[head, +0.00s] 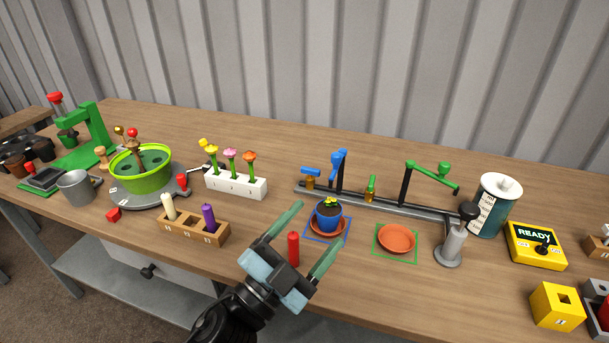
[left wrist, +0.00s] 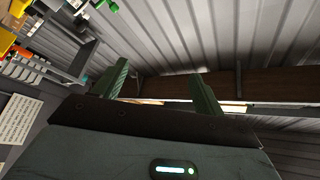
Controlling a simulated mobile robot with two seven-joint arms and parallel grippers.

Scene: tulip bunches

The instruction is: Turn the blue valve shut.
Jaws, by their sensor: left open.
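The blue valve (head: 311,171) sits at the left end of the grey pipe rail (head: 400,205) in the head view. Its blue handle lies roughly along the rail, on a brass body. A blue spout (head: 338,160) rises just right of it. My left gripper (head: 319,225) is open, in front of the blue valve and apart from it. Its fingers show empty in the left wrist view (left wrist: 158,85), where I cannot make out the blue valve. My right gripper is not in view.
A red stick (head: 293,248) shows between the fingers in the picture. A green valve (head: 370,188) is farther right on the rail. A white flower block (head: 236,184) stands left of the rail.

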